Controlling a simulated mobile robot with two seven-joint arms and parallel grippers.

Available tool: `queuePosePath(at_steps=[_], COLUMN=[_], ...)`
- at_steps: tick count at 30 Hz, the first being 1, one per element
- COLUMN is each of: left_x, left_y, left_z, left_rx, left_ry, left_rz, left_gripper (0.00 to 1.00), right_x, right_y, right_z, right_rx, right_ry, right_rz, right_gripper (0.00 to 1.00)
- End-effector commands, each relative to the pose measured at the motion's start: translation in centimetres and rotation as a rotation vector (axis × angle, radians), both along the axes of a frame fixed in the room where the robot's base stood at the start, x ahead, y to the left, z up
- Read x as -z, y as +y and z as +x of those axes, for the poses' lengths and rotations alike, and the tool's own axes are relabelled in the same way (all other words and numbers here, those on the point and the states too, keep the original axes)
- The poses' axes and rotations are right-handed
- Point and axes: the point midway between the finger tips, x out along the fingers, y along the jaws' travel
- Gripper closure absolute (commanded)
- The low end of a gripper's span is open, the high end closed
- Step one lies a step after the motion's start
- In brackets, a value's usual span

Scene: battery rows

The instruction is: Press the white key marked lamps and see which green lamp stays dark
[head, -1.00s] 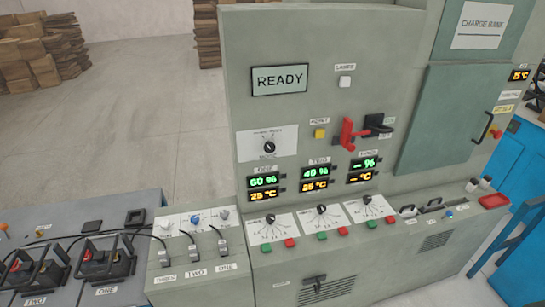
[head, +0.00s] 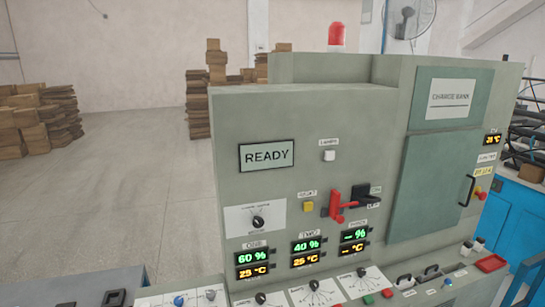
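The white key (head: 329,156) sits under a label reading LAMPS on the upper front of the grey-green charge bank cabinet (head: 300,105). Nothing touches it. Left of it a panel (head: 266,155) reads READY. Lower down are three green percent displays, all lit: display one (head: 252,257) reads 60 %, display two (head: 306,246) reads 40 %, and display three (head: 354,235) shows a dash. Orange temperature readouts are lit below them. A green button (head: 367,299) shows at the bottom edge; other green parts there are cut off. Neither of my grippers is in view.
A red lever (head: 337,204) and a yellow button (head: 308,206) stand below the key. A red beacon (head: 337,36) tops the cabinet. A blue cabinet (head: 510,220) stands at the right. Cardboard stacks (head: 40,115) lie behind, with open floor (head: 110,190) at the left.

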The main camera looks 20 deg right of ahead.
Motion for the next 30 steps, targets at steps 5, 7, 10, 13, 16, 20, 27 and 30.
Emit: queuePosePath(at_steps=[5, 7, 10, 13, 16, 20, 27, 30], left_x=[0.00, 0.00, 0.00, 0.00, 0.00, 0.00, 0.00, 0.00], left_y=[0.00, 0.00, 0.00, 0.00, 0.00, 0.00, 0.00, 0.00], left_z=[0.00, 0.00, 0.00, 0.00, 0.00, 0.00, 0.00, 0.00], left_rx=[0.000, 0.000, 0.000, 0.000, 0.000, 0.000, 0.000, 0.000], left_ry=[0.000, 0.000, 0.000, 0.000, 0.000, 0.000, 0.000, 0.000], left_rz=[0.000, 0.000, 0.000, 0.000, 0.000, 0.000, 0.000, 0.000], left_gripper=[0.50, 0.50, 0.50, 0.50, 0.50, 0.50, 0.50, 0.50], right_x=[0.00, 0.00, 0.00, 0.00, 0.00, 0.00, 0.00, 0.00], right_y=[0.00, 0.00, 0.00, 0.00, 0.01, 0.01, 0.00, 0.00], right_z=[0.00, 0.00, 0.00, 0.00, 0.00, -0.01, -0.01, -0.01], right_rx=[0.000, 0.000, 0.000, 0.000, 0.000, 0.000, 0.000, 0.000], right_ry=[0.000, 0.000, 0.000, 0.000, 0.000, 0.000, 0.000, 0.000], right_rz=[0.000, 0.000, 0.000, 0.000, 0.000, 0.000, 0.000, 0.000], right_gripper=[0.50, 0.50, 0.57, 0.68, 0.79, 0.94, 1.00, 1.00])
